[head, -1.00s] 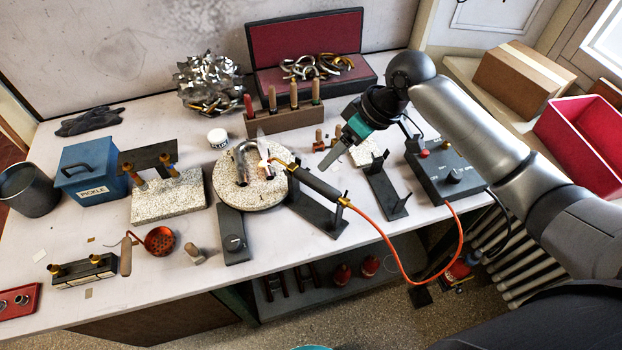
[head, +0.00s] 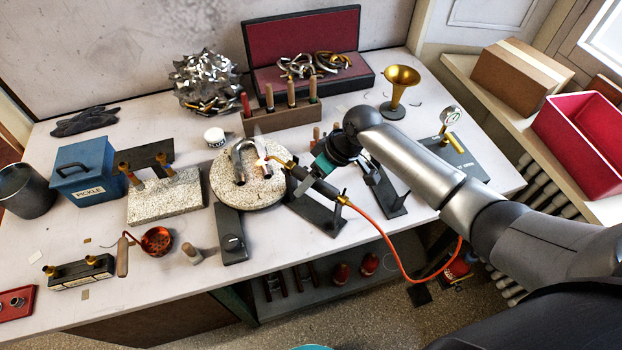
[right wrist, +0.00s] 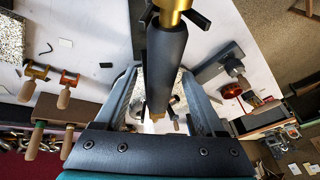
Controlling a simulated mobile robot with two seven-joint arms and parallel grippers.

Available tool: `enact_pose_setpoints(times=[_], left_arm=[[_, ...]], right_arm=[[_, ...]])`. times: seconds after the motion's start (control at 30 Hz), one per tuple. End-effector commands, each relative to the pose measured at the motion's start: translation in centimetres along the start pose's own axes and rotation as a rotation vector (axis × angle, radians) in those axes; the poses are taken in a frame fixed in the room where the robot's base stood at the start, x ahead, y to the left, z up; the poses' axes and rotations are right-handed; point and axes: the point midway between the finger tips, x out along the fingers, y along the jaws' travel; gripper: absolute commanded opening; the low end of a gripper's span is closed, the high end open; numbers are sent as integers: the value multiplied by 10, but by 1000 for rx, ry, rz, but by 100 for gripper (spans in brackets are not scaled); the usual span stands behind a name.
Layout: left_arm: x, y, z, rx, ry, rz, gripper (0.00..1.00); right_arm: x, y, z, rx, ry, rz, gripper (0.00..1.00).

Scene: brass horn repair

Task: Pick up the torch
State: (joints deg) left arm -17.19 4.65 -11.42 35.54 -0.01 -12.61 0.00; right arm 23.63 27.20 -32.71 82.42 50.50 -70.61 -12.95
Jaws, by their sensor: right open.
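The torch (head: 327,190) has a dark handle, a brass nozzle and an orange hose. It lies on a black stand (head: 322,214), its nozzle pointing left to the round soldering board (head: 226,195), with a small flame at its tip. My right gripper (head: 307,184) is at the torch handle. In the right wrist view the handle (right wrist: 166,65) runs between the two open fingers (right wrist: 160,82), with a gap visible on the left side. Contact on the right side is hard to tell. My left gripper is not in view.
Behind the gripper stand a tool block (head: 282,118) and a brass horn bell (head: 398,90). A second black stand (head: 388,198) is close to the right, under my arm. The orange hose (head: 385,240) hangs over the table's front edge. A silver tube piece (head: 242,155) is on the round board.

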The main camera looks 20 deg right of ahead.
Motion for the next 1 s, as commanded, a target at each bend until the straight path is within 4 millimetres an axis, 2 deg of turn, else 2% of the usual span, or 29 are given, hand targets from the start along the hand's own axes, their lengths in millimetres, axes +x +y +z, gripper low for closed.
enact_pose_setpoints(times=[0.2,0.8,1.0], left_arm=[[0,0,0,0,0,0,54],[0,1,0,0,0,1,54],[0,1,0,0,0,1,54]], right_arm=[[0,0,0,-1,1,0,70],[0,0,0,0,0,0,2],[-1,0,-1,0,3,0,0]])
